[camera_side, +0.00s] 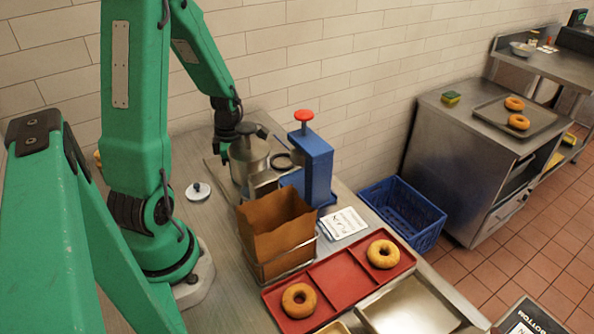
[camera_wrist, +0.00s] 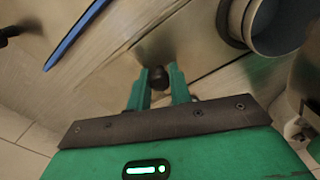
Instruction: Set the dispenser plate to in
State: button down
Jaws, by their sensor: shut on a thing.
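The blue dispenser (camera_side: 318,165) with a red knob (camera_side: 304,116) on top stands at the back of the counter. In the side view my gripper (camera_side: 243,130) is down at the metal pot (camera_side: 249,160) left of the dispenser, and its fingertips are hard to make out there. In the wrist view my gripper (camera_wrist: 158,88) is shut on a small black knob (camera_wrist: 158,77), with a finger on each side. A flat metal surface (camera_wrist: 150,48) shows behind the knob. I cannot tell whether this is the dispenser plate, or how far in it is.
A brown paper-lined basket (camera_side: 277,230) stands in front of the dispenser. A red tray (camera_side: 335,278) holds two bagels. A white round lid (camera_side: 198,191) lies on the counter. A blue crate (camera_side: 402,212) sits right of the counter. A round metal vessel (camera_wrist: 262,22) is close in the wrist view.

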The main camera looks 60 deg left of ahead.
jog(key=shift+d, duration=0.3)
jog(key=c, duration=1.3)
grip_release()
jog(key=shift+a+r, duration=0.1)
jog(key=shift+r, duration=3.8)
jog(key=shift+r, duration=0.1)
